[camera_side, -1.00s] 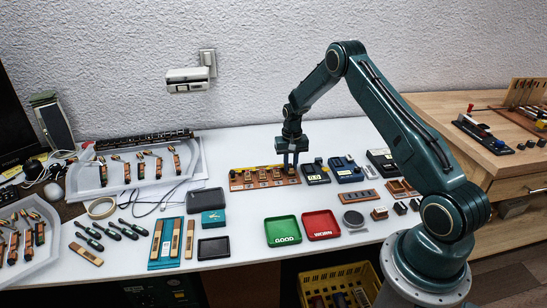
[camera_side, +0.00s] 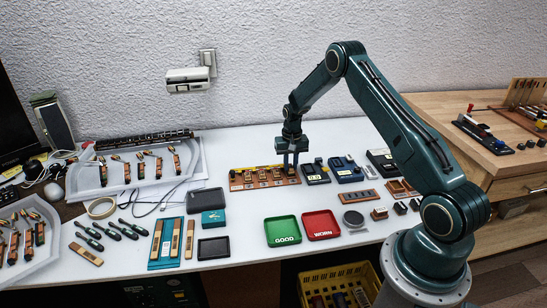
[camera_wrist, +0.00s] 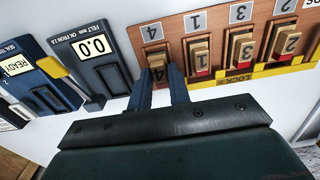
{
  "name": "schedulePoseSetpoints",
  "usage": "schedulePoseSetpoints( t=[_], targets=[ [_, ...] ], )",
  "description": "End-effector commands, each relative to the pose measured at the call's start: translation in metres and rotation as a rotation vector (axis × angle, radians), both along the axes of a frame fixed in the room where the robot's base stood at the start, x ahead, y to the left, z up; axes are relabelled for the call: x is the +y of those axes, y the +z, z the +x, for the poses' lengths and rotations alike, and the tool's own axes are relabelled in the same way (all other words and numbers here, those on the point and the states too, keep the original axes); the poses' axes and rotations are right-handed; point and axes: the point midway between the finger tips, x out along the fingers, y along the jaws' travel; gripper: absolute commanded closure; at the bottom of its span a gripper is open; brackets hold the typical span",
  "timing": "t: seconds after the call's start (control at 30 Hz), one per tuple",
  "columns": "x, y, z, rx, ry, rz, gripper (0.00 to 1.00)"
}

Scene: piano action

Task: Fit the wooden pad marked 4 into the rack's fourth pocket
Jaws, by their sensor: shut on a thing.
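The wooden rack (camera_side: 240,184) lies along the back of the white table, and its orange-brown board also shows in the wrist view (camera_wrist: 180,48). My gripper (camera_wrist: 160,88) is shut on a wooden pad marked 4 (camera_wrist: 157,66), with one blue finger on each side. The pad is at the rack's end pocket, in line with the plate marked 4 (camera_wrist: 152,32). I cannot tell how deep it sits. In the side view, my gripper (camera_side: 290,167) points down at the rack's right end, and the pad is too small to make out.
Other wooden pads stand in the neighbouring pockets, close beside my gripper. A felt gauge reading 0.0 (camera_wrist: 95,50) stands just beside the rack. A green GOOD tray (camera_side: 283,231) and a red WORN tray (camera_side: 320,224) lie nearer the front.

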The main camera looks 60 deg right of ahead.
Motion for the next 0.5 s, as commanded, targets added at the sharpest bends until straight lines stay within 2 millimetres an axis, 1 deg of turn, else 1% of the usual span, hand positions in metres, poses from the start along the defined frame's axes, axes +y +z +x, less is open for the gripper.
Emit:
schedulePoseSetpoints(
  t=[0.5],
  targets=[
    [0.0, -0.004, 0.0, 0.0, 0.0, 0.0, 1.0]
  ],
)
